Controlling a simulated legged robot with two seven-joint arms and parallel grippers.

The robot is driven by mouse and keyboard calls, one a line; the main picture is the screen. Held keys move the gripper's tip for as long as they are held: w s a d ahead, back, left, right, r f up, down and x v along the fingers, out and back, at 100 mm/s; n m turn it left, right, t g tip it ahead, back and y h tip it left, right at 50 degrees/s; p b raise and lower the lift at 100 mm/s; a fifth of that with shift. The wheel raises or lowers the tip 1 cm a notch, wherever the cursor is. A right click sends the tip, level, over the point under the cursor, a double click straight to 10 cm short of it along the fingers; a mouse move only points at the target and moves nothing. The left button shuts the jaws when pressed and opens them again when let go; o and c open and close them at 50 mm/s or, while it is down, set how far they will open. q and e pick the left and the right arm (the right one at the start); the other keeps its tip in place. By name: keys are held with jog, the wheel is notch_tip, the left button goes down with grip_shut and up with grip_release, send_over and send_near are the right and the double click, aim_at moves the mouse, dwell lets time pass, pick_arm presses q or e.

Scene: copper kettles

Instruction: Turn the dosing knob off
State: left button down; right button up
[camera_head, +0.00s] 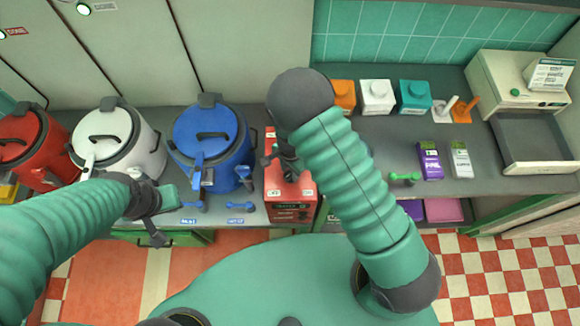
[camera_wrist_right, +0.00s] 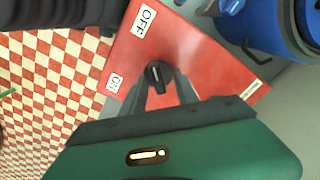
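The dosing knob (camera_wrist_right: 155,74) is a small black knob on top of a red box (camera_wrist_right: 200,58), with an OFF label and an ON label beside it in the right wrist view. My right gripper (camera_wrist_right: 161,80) is open, its two fingers to either side of the knob. I cannot tell whether they touch it. In the head view the right gripper (camera_head: 288,168) is over the red box (camera_head: 291,205) and hides the knob. My left gripper (camera_head: 163,225) hangs in front of the white kettle; its fingers are unclear.
A blue kettle (camera_head: 213,143) stands just left of the red box, then a white kettle (camera_head: 118,138) and a red kettle (camera_head: 28,148). Blue handles (camera_head: 236,207) are on the counter front. Orange, white and teal canisters (camera_head: 376,96) stand at the back right.

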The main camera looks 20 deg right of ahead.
aim_at(290, 172)
notch_tip(290, 172, up, 17)
jog(key=b, duration=0.1)
jog(key=shift+f, duration=0.15)
